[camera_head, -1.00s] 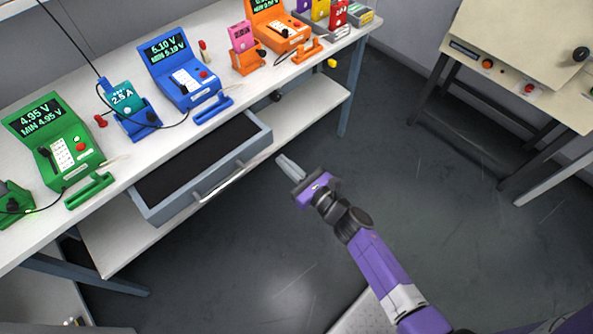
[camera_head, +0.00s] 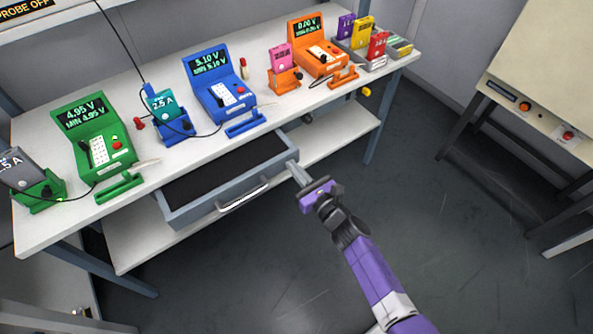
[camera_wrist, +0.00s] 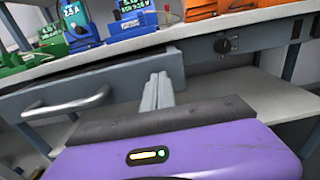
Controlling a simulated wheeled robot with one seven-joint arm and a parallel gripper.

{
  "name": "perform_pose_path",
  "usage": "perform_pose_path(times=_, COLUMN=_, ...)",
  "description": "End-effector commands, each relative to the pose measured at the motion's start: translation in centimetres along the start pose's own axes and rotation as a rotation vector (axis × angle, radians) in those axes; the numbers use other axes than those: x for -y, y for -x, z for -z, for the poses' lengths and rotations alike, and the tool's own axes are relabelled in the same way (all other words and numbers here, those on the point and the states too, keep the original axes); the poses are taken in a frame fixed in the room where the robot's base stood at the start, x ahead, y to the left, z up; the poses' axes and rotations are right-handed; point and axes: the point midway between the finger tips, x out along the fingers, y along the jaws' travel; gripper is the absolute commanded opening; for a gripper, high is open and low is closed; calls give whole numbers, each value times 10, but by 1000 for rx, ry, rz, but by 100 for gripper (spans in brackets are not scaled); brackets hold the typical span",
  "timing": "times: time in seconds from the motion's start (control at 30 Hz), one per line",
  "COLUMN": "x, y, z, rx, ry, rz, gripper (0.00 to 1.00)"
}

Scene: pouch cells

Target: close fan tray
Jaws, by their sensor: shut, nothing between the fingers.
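The fan tray seems to be the open grey drawer (camera_head: 187,213) under the workbench, with a dark lining inside and a bar handle (camera_head: 244,198) on its front. It is pulled out toward me. My gripper (camera_head: 293,167) is shut and empty, with its fingertips at the right end of the drawer front. In the wrist view, the shut fingers (camera_wrist: 158,88) point at the drawer front (camera_wrist: 120,85), to the right of its handle (camera_wrist: 66,105). I cannot tell whether the fingertips touch it.
The white bench (camera_head: 50,231) carries a green meter (camera_head: 95,137), a blue meter (camera_head: 220,92), an orange meter (camera_head: 318,55) and several pouch cells in holders. A lower shelf (camera_head: 330,140) lies beneath. The floor between is clear.

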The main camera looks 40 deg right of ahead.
Motion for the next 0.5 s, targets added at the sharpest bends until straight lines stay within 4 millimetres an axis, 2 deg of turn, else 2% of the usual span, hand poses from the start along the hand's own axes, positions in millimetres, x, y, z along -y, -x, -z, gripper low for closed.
perform_pose_path(times=0.13, x=-1, y=-30, z=6, rx=6, ry=4, rz=-4, gripper=0)
perform_pose_path(times=0.4, x=0, y=-92, z=5, rx=4, ry=3, rz=-1, gripper=0)
perform_pose_path(times=0.5, x=0, y=-109, z=4, rx=4, ry=2, rz=-1, gripper=0)
